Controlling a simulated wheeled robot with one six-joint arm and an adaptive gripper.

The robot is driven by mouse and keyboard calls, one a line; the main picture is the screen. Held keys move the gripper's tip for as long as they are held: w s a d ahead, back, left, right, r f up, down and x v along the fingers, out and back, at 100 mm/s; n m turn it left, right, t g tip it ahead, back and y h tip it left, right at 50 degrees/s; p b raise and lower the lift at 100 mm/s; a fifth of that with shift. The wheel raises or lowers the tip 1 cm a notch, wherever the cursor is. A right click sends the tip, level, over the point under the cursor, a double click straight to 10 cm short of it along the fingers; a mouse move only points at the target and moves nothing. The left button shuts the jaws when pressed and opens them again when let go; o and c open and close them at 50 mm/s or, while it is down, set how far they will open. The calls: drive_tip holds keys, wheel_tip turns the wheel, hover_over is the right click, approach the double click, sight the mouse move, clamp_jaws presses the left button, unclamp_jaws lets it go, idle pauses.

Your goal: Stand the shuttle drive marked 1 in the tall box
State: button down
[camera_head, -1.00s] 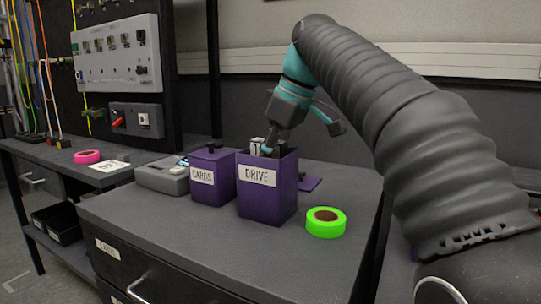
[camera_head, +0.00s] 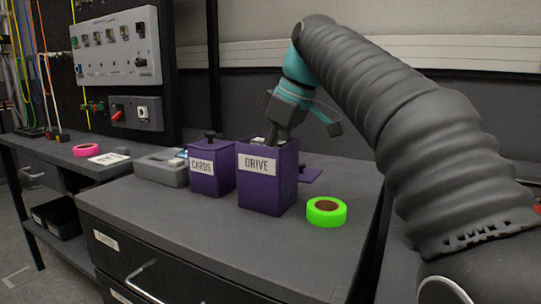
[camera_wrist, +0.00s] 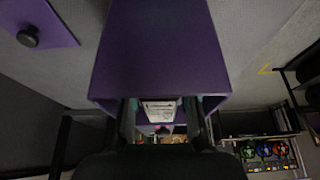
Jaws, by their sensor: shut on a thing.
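The tall purple box (camera_head: 265,187) labelled DRIVE stands upright and open-topped on the grey bench. My gripper (camera_head: 275,136) points down into its mouth, with the fingertips hidden behind the front wall. My gripper is shut on the shuttle drive, which is mostly hidden inside the box in the head view. In the wrist view a pale end of the shuttle drive (camera_wrist: 158,110) shows between the two fingers, beside the large purple box wall (camera_wrist: 160,50). Its mark cannot be read now, and whether it touches the box floor is hidden.
A shorter lidded purple box (camera_head: 205,181) labelled CARDS stands just left. A purple lid (camera_head: 311,175) with a black knob lies behind right. A green tape roll (camera_head: 326,211) sits to the right. A grey device (camera_head: 155,171) stands farther left. The front of the bench is clear.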

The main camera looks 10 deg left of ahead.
idle(0.4)
drive_tip(key=c, duration=0.8)
unclamp_jaws()
drive_tip(key=shift+f, duration=0.1)
drive_tip(key=c, duration=0.3)
drive_tip(key=shift+c, duration=0.2)
drive_tip(key=shift+r+p, duration=3.8)
drive_tip(key=shift+p, duration=0.3)
